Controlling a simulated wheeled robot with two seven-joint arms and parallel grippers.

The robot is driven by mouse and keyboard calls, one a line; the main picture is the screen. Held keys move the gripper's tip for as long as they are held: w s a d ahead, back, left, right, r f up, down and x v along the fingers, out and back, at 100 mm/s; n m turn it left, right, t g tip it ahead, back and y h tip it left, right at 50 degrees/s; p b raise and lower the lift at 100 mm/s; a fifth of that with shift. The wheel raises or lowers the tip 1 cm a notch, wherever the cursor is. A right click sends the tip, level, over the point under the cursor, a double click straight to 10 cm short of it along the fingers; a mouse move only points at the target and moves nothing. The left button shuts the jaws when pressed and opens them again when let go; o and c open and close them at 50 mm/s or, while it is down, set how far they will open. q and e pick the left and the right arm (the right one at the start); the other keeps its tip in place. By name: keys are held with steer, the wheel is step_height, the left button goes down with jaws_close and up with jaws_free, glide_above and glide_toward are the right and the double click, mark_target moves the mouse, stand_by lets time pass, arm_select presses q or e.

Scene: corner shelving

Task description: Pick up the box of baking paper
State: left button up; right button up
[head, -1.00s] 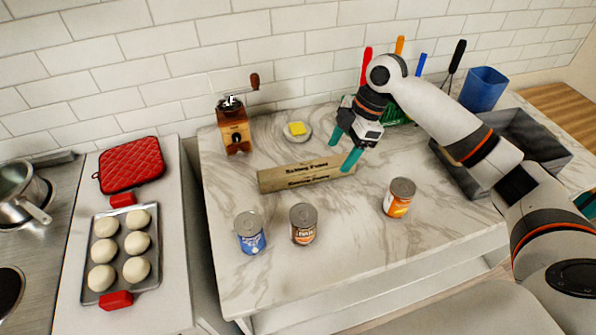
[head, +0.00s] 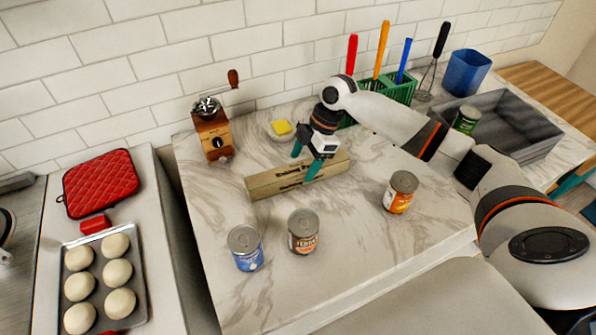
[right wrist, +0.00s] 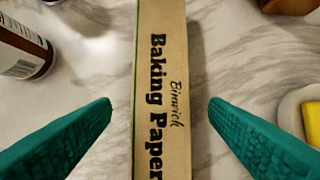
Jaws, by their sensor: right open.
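The box of baking paper (head: 278,184) is a long tan carton lying on the marble counter in the head view. My right gripper (head: 308,163) is over its right half, with teal fingers open. In the right wrist view the box (right wrist: 162,95) runs lengthwise between the two open fingers (right wrist: 158,112), with a gap on each side. Its label reads "Binwich Baking Paper". The fingers partly hide the box in the head view. My left gripper is not in view.
Two cans (head: 245,248) (head: 303,232) stand in front of the box, and an orange-labelled can (head: 400,192) to the right. A coffee grinder (head: 212,135) and a butter dish (head: 281,131) are behind. A grey crate (head: 530,135) stands at right.

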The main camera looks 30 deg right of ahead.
mark_target(300, 168)
steer(key=p+x, duration=0.1)
steer(key=x, duration=0.2)
steer(key=shift+a+f, duration=0.2)
steer(key=shift+f, duration=0.15)
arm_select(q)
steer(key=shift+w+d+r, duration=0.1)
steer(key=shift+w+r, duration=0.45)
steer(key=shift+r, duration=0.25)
arm_select(e)
steer(key=shift+c, duration=1.1)
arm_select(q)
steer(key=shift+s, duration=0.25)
arm_select(e)
steer(key=c, duration=1)
